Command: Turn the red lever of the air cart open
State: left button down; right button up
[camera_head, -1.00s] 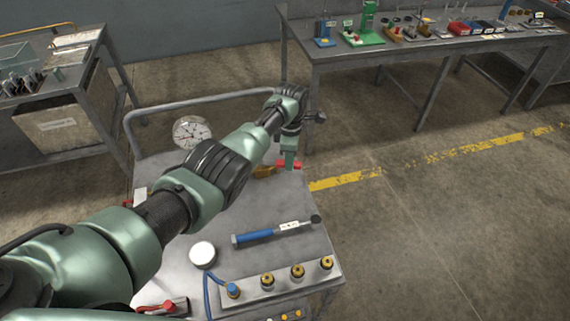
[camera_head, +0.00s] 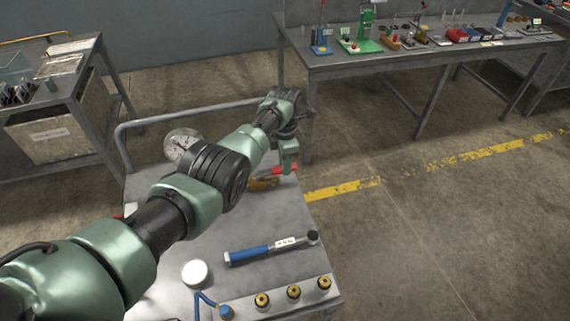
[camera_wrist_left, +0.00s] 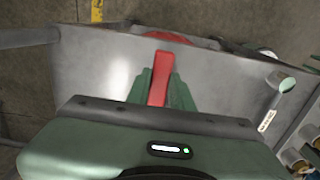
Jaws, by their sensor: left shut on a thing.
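The red lever (camera_head: 284,170) is at the far right part of the grey air cart (camera_head: 250,215), beside a brass-coloured valve body (camera_head: 263,184). My left gripper (camera_head: 288,166) reaches down over it from the left. In the left wrist view the red lever (camera_wrist_left: 160,82) lies between the green fingers of my left gripper (camera_wrist_left: 158,90), which are shut on it. The lever's joint with the valve is hard to make out. My right gripper is in neither view.
A blue-handled wrench (camera_head: 260,253), a white round cap (camera_head: 195,273) and a strip with brass fittings (camera_head: 285,301) lie on the cart's near half. A gauge (camera_head: 180,141) stands behind my arm. A workbench (camera_head: 410,60) stands behind, with clear floor between.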

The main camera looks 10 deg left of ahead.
pick_arm(q)
jog(key=shift+a, duration=0.1)
jog(key=c, duration=1.2)
grip_release()
jog(key=shift+c, duration=0.2)
notch_tip(320, 180, up, 7)
jog(key=shift+w+f+p, duration=0.1)
jog(key=shift+f+p, duration=0.1)
jog(key=shift+p, duration=0.5)
jog(key=shift+r, duration=0.6)
